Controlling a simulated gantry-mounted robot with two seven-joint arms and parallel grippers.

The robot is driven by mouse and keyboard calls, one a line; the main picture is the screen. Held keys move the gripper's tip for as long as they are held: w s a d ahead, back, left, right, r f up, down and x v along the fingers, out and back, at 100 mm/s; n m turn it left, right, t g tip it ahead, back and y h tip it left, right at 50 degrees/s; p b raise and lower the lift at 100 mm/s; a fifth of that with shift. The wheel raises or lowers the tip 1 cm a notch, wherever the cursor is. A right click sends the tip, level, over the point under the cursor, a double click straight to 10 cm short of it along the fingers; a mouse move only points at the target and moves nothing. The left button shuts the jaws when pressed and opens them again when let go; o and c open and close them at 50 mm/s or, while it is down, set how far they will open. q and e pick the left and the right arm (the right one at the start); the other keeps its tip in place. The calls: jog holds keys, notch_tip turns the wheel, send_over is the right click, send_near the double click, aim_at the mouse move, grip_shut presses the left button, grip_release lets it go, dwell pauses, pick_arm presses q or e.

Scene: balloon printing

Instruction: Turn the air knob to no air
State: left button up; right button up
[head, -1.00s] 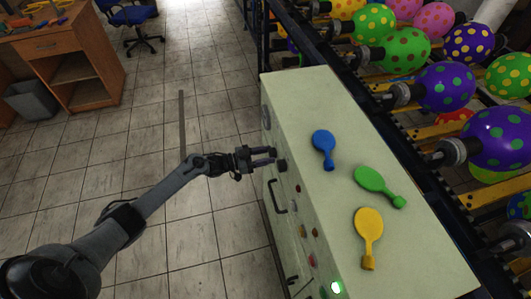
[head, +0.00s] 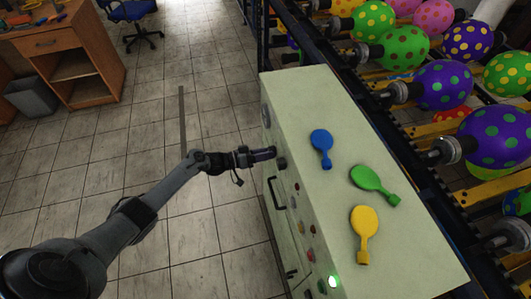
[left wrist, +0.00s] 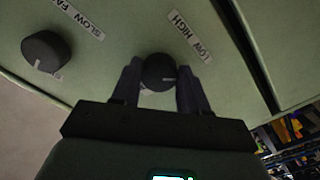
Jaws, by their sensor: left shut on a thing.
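A round black knob (left wrist: 159,70) with a pale pointer mark sits on the green cabinet (head: 340,130) face, beside a label reading LOW and HIGH (left wrist: 188,37). My left gripper (head: 273,154) is at the upper part of the cabinet's left side. In the left wrist view its two fingers (left wrist: 158,82) stand on either side of this knob and are shut on it. A second black knob (left wrist: 46,52) lies to the left, beside a label that seems to read SLOW and FAST. No label reading "no air" can be made out. My right gripper is out of view.
Blue (head: 321,143), green (head: 368,180) and yellow (head: 365,225) paddle-shaped pieces lie on the cabinet top. Handles and small coloured buttons line its left side. A rack of dotted balloons (head: 443,84) stands to the right. The tiled floor (head: 175,120) on the left is largely clear.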

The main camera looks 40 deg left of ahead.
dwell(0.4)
pick_arm(q)
jog(key=o, duration=1)
jog(key=shift+o, duration=0.2)
jog(key=p+v, duration=0.1)
jog(key=v, duration=0.9)
jog(key=shift+s+a, duration=0.2)
jog(key=shift+s, duration=0.15)
jog(key=shift+f, duration=0.1)
